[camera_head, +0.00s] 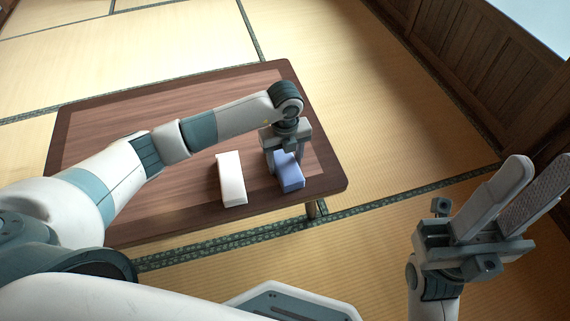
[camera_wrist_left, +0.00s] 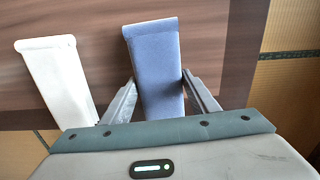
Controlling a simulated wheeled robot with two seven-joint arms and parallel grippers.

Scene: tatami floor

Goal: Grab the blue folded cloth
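The blue folded cloth (camera_head: 291,178) lies on the low wooden table near its front right part. It also shows in the left wrist view (camera_wrist_left: 155,60), lengthwise between the fingers. My left gripper (camera_head: 286,152) reaches down over the cloth, with one finger on each long side. In the left wrist view my left gripper (camera_wrist_left: 159,76) looks open around the cloth, its tips very close to the sides; whether they touch is unclear. My right gripper (camera_head: 535,178) is open, empty and raised at the right, away from the table.
A white folded cloth (camera_head: 231,178) lies left of the blue one, with a narrow strip of table between them. It also shows in the left wrist view (camera_wrist_left: 57,78). The wooden table (camera_head: 100,130) is otherwise clear. Tatami floor (camera_head: 390,120) surrounds it; a wood-panelled wall (camera_head: 480,60) stands right.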

